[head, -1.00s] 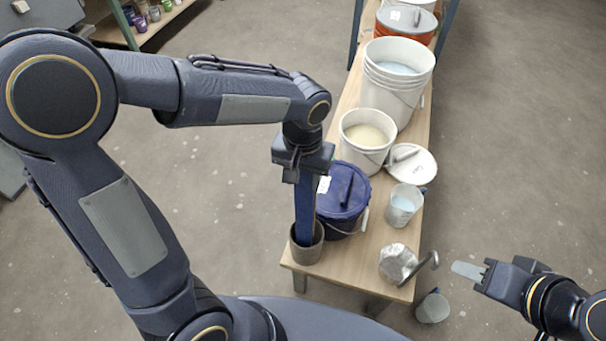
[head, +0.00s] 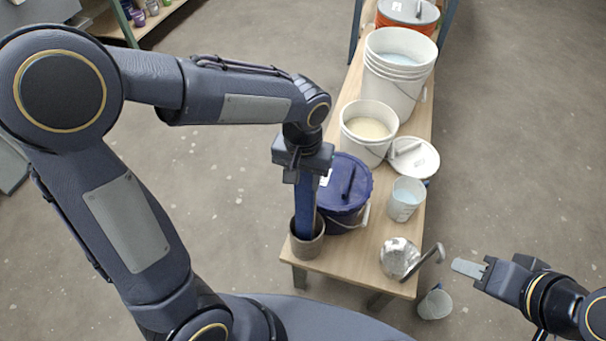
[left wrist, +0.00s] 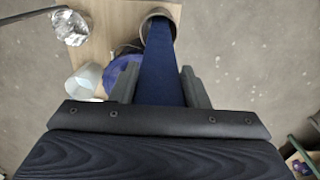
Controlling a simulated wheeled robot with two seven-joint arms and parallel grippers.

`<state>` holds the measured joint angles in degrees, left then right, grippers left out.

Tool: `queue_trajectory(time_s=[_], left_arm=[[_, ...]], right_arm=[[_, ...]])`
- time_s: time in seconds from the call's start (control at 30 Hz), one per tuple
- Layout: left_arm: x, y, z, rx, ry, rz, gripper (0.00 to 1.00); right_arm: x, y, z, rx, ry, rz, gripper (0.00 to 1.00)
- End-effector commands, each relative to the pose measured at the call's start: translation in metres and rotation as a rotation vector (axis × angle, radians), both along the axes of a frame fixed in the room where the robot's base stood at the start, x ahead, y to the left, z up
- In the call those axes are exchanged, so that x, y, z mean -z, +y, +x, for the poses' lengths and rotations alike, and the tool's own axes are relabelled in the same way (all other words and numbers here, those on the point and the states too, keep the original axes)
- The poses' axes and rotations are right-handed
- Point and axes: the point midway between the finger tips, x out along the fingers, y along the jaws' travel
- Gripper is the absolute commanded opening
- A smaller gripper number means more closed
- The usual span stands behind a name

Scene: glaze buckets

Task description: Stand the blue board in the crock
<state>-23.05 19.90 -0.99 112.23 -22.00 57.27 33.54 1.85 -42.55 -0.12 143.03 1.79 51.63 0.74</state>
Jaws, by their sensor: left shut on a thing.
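The blue board (head: 305,205) stands close to upright, and its lower end is inside the mouth of the grey-brown crock (head: 307,246) at the table's near left corner. My left gripper (head: 304,172) is shut on the board's upper end, above the crock. In the left wrist view the board (left wrist: 165,75) runs from between the fingers to the crock (left wrist: 160,14). Whether the board touches the crock's bottom is hidden. My right gripper (head: 486,270) is off the table at the right, with a flat light-grey piece at its tip; I cannot tell whether it grips it.
A blue lidded bucket (head: 343,188) stands right behind the crock. White buckets (head: 367,135), a white lid (head: 414,157), a clear cup (head: 405,200) and a silvery crumpled thing (head: 398,257) fill the wooden table (head: 350,262). A small pail (head: 434,304) is below the table's right edge.

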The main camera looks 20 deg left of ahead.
Motion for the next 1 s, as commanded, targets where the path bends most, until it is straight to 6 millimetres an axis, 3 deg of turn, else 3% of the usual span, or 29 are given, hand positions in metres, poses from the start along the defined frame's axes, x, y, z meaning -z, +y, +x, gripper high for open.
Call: queue_trajectory(time_s=[1.0], left_arm=[[0.041,0.000,0.000,0.000,-0.001,0.000,0.10]], right_arm=[[0.033,0.000,0.000,0.000,0.000,0.000,0.36]])
